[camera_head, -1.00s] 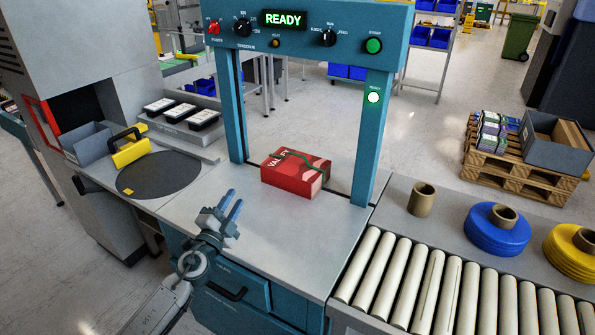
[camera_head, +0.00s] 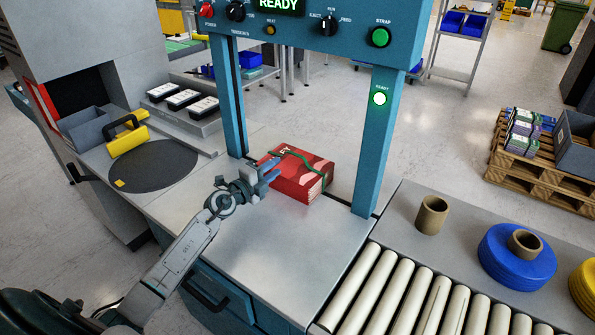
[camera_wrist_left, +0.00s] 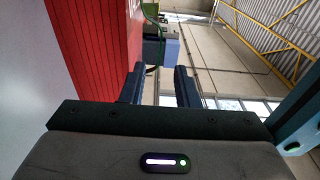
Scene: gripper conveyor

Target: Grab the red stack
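The red stack (camera_head: 298,178) lies on the bench top inside the blue strapping frame, with a green strap around it. My left gripper (camera_head: 268,170) is at the left side of the stack, and its fingertips overlap the stack's edge in the head view. In the left wrist view the two fingers (camera_wrist_left: 158,85) are apart with nothing held between them. The red stack's side (camera_wrist_left: 100,40) fills the upper left there, beside the left finger, and part of the green strap shows beyond the fingers. I cannot tell whether a finger touches the stack. My right gripper is not in view.
The blue frame's posts (camera_head: 378,140) stand on both sides of the stack, with a control panel above. A roller conveyor (camera_head: 400,300) is at the lower right. A brown core (camera_head: 432,215) and a blue strap roll (camera_head: 517,262) stand beyond it. The front bench top is clear.

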